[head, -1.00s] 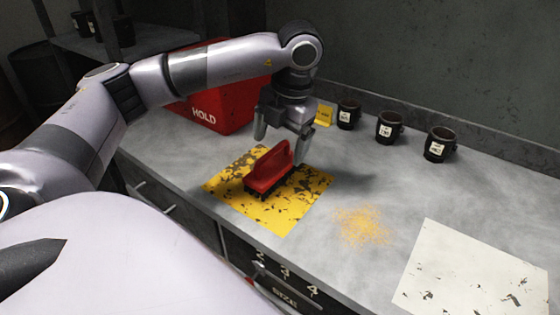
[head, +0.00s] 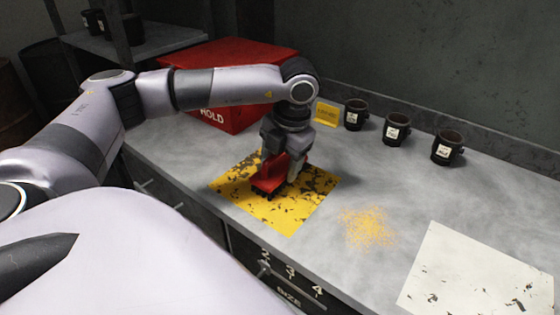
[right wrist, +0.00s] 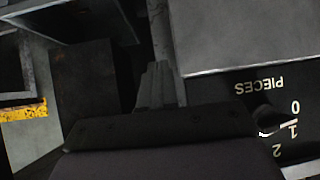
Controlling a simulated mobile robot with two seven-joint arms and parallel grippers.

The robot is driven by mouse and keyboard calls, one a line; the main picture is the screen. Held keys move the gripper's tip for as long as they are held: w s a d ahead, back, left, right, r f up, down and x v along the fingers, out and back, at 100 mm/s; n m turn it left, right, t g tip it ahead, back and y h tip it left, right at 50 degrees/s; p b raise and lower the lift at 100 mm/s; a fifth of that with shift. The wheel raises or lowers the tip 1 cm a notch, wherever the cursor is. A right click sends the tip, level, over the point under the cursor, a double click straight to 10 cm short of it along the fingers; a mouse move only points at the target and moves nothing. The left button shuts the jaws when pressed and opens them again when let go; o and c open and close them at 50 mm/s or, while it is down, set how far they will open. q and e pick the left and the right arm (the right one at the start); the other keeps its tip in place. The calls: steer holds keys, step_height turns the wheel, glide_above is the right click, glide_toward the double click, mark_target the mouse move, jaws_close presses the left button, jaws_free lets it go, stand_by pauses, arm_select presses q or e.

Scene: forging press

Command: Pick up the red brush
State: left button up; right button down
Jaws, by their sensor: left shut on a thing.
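The red brush (head: 268,184) stands bristles down on the worn yellow mat (head: 290,212) on the counter. My left gripper (head: 282,170) has come down over it from above in the head view. Its fingers are shut on the brush's upright handle, one on each side. The fingers hide part of the handle. The bristles appear to touch the mat. In the right wrist view, part of my right gripper (right wrist: 157,85) shows in front of a dark cabinet; its finger opening is not clear.
A red box marked HOLD (head: 235,118) stands behind the left arm. Several dark mugs (head: 396,130) line the back, beside a small yellow card (head: 327,113). Orange-yellow crumbs (head: 367,227) lie right of the mat, and a white sheet (head: 465,275) lies farther right. A dial (right wrist: 270,118) shows on the cabinet front.

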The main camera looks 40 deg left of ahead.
arm_select(q)
steer(key=shift+r, duration=0.5)
step_height(320, 180, up, 11)
steer(key=shift+r+p, duration=0.15)
steer(key=shift+p, duration=0.25)
step_height(320, 180, up, 8)
steer(key=p, duration=0.3)
steer(key=shift+p, duration=0.35)
steer(key=o, duration=0.7)
steer(key=shift+c, duration=0.2)
steer(key=c, duration=0.4)
